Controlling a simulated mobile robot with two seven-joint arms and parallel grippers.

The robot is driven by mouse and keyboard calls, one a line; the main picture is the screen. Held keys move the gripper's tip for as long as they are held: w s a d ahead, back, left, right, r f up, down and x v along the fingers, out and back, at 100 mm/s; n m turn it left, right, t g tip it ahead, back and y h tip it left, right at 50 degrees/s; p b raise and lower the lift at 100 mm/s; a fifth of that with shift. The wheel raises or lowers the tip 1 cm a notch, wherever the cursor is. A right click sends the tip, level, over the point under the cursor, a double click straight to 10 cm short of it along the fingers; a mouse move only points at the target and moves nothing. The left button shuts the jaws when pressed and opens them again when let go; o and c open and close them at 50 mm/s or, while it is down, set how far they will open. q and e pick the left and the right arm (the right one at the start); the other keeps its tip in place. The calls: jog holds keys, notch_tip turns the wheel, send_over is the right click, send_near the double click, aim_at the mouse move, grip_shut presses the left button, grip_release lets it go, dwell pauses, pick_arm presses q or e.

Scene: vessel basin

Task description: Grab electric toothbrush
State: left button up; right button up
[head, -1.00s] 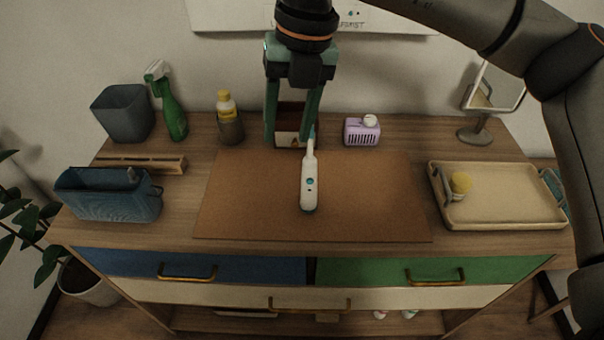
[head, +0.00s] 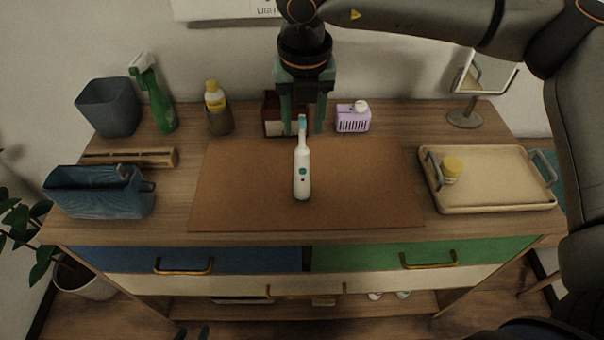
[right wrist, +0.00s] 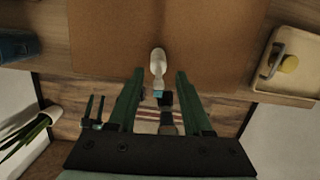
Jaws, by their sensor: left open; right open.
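The white electric toothbrush (head: 302,175) with a teal button is near the middle of the brown mat (head: 370,190). Its teal brush end points toward the back in the head view. My right gripper (head: 303,130) points down at the mat's back edge, open, with the brush end showing between its fingers; I cannot tell if they touch. In the right wrist view, the toothbrush (right wrist: 158,62) shows beyond and between the open fingers (right wrist: 158,88). My left gripper (head: 191,332) shows only as dark fingertips at the bottom edge, apart and empty.
A tray (head: 500,190) with a yellow-capped jar is at right. A blue basket (head: 100,195) is at left, a spray bottle (head: 158,105) behind. The mat's sides are clear.

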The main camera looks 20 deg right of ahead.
aim_at(302, 162)
jog(key=shift+w+f, duration=0.15)
jog(key=shift+f, duration=0.55)
jog(key=shift+w+f, duration=0.1)
jog(key=shift+f, duration=0.6)
jog(key=shift+c, duration=0.3)
grip_shut()
